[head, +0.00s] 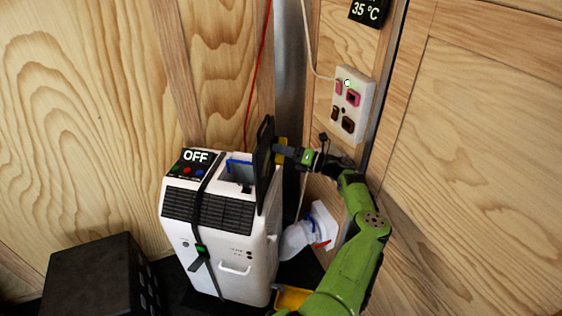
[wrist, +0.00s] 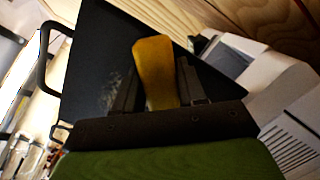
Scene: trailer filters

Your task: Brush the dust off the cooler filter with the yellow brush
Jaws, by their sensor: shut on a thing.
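The cooler (head: 235,262) is a white upright box with dark vents and an "OFF" sign on top. The cooler filter (head: 264,165), a dark flat panel, stands upright at the cooler's right side. In the wrist view the filter (wrist: 92,55) fills the upper middle, with a pale dusty patch (wrist: 110,92) left of the brush. My gripper (head: 281,151) is to the right of the filter, shut on the yellow brush (wrist: 155,72). The brush also shows as a yellow bit by the filter (head: 283,144). Its bristles are hidden, and I cannot tell whether it touches the filter.
A blue-edged opening (head: 239,165) is on the cooler's top. A pale hose (head: 297,240) runs from the cooler to a white wall fitting (head: 322,226). A socket panel (head: 351,105) is on the wall above my arm. A black box (head: 95,280) stands at the lower left.

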